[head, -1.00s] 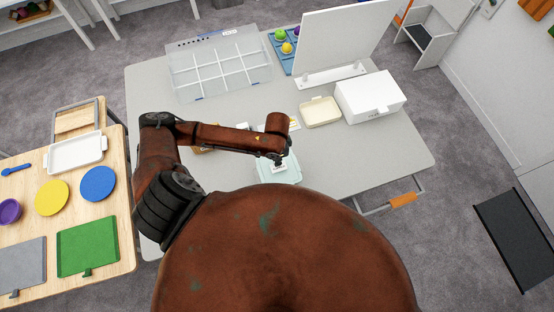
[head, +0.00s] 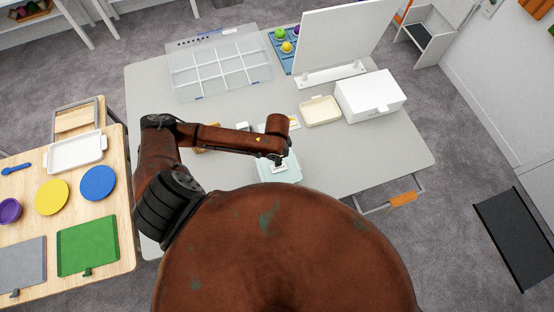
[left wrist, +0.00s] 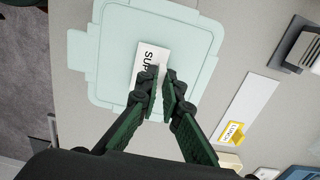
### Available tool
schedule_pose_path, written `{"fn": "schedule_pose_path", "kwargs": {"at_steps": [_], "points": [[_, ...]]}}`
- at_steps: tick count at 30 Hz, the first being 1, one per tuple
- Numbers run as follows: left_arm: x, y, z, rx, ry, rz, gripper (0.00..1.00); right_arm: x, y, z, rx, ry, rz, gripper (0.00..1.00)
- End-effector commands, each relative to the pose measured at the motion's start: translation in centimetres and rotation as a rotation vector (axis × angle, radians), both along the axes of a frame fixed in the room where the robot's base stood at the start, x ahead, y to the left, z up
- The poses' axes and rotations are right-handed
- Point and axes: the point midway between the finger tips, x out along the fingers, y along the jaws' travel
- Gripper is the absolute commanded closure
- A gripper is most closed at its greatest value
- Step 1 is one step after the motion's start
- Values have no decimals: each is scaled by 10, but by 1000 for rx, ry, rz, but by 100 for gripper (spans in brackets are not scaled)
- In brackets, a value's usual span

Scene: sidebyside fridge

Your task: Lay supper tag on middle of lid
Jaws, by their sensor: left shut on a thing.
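The pale mint lid (left wrist: 112,62) lies on the grey table below my left gripper, and part of it shows in the head view (head: 291,175). The white supper tag (left wrist: 147,57), with the letters "SUP" visible, is over the middle part of the lid. My left gripper (left wrist: 160,112) has its fingers closed on the near end of the tag and hides the rest of its lettering. I cannot tell whether the tag touches the lid. In the head view the left gripper (head: 278,160) is over the lid, mostly behind my arm. My right gripper is not in view.
A white strip with a yellow "LUNCH" tag (left wrist: 233,132) lies beside the lid. A cream tray (head: 320,111), a white box (head: 371,97) and a clear divided organizer (head: 185,85) stand farther back. The table's right front part is clear.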

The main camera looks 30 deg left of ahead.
Motion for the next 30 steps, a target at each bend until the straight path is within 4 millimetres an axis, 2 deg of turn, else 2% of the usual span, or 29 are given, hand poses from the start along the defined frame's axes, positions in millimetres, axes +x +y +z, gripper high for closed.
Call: {"fn": "schedule_pose_path", "kwargs": {"at_steps": [9,10,18,26,30], "points": [[-1,0,-5,-1,1,0,100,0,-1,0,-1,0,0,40],[0,0,-4,-1,1,0,92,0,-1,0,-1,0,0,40],[0,0,-4,0,0,0,74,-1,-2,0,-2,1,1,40],[-1,0,-4,0,0,0,73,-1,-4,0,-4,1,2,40],[0,1,5,0,-1,0,73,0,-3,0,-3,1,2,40]]}}
